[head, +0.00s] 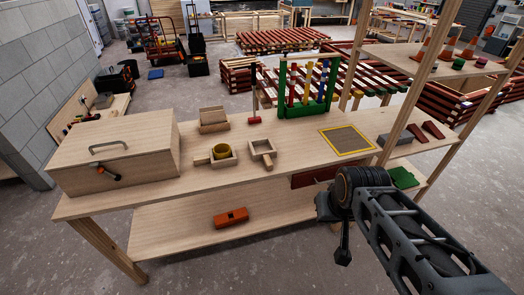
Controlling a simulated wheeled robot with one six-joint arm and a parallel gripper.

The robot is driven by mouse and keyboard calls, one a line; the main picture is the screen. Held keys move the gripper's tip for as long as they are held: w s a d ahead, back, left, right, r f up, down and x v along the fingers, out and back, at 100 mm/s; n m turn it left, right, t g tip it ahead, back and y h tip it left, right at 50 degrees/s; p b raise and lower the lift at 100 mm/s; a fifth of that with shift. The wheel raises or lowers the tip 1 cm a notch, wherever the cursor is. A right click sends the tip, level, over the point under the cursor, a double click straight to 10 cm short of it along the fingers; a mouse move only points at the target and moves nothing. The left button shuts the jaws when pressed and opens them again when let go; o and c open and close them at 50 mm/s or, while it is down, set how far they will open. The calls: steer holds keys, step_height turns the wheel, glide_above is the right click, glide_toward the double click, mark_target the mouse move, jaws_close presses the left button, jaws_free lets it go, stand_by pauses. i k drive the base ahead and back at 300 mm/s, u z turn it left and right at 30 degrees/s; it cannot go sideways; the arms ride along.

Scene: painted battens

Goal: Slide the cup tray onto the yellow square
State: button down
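Nothing stands on the square. My arm reaches in from the lower right, and my gripper (342,250) seems to be the dark part hanging at its end, in front of the bench and apart from tray and square. Its fingers are too unclear to read.
Behind are a wooden holder (214,120), a red-based mallet (254,119) and a green rack (306,90). A large wooden box (118,155) fills the left end. Shelf posts rise at the right.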

mark_target(263, 149)
steer(key=z, duration=0.4)
steer(key=i, duration=1.25)
steer(key=u, duration=2.4)
